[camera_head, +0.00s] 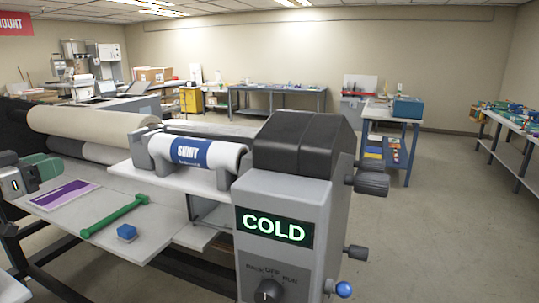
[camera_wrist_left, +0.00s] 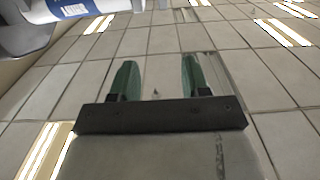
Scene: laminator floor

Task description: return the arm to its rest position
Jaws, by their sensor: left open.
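My left gripper (camera_head: 42,168) is at the left edge of the head view, above the left end of the laminator's work table. Its green fingers also show in the left wrist view (camera_wrist_left: 158,66), spread apart with nothing between them. Behind them is the tiled ceiling with bright lights. Part of a white roll with a blue label (camera_wrist_left: 72,8) shows at the top left of the wrist view. My right gripper is in neither view.
The laminator's grey control housing (camera_head: 285,215) reads COLD. The labelled white roll (camera_head: 197,152) lies beside it. Open floor (camera_head: 440,220) stretches to the right.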

